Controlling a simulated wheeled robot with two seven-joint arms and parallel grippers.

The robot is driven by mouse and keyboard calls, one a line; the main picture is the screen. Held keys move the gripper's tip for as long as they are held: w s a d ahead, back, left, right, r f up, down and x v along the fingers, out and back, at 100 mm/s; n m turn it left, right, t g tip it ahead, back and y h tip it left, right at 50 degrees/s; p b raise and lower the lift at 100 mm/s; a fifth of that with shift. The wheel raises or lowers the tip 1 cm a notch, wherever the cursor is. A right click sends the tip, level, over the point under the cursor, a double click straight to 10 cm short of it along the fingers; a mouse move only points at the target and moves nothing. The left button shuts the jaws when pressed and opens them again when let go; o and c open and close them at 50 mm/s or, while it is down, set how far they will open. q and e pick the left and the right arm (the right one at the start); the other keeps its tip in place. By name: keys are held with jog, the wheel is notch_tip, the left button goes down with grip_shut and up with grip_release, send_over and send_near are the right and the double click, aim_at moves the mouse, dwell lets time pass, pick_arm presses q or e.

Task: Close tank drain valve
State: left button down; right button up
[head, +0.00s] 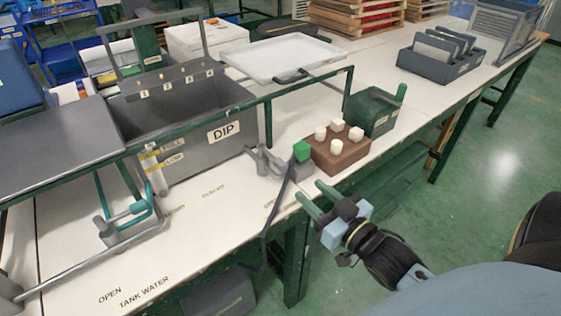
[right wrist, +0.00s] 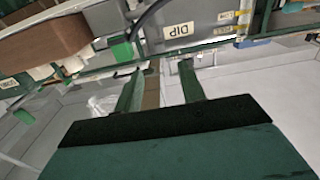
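The grey tank (head: 185,150), marked DIP, stands on the white bench. A grey pipe fitting (head: 262,160) sits at its lower right corner; I cannot tell if it is the drain valve. A teal lever (head: 128,213) on grey piping stands in front of the tank, near the words OPEN and TANK WATER. My right gripper (head: 317,197) is open and empty, with its green fingers apart beyond the bench's front edge, right of the fitting. Its fingers (right wrist: 160,85) also show in the right wrist view, with the DIP label (right wrist: 186,46) beyond. My left gripper is not in view.
A green-topped block with a dark hose (head: 274,215) stands near the bench edge. Beside it is a brown block (head: 337,153) with several white knobs. A green rail (head: 205,119) crosses in front of the tank. A white tray (head: 284,57) is behind.

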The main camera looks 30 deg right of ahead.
aim_at(285, 168)
jog(key=w, duration=0.3)
jog(key=w+b, duration=0.1)
jog(key=w, duration=0.7)
jog(key=shift+a+f+b, duration=0.1)
jog(key=shift+a+b, duration=0.3)
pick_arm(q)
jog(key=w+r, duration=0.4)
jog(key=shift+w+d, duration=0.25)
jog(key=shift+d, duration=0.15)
pick_arm(e)
jog(key=shift+w+a, duration=0.1)
jog(key=shift+w, duration=0.4)
jog(key=shift+c, duration=0.3)
grip_shut()
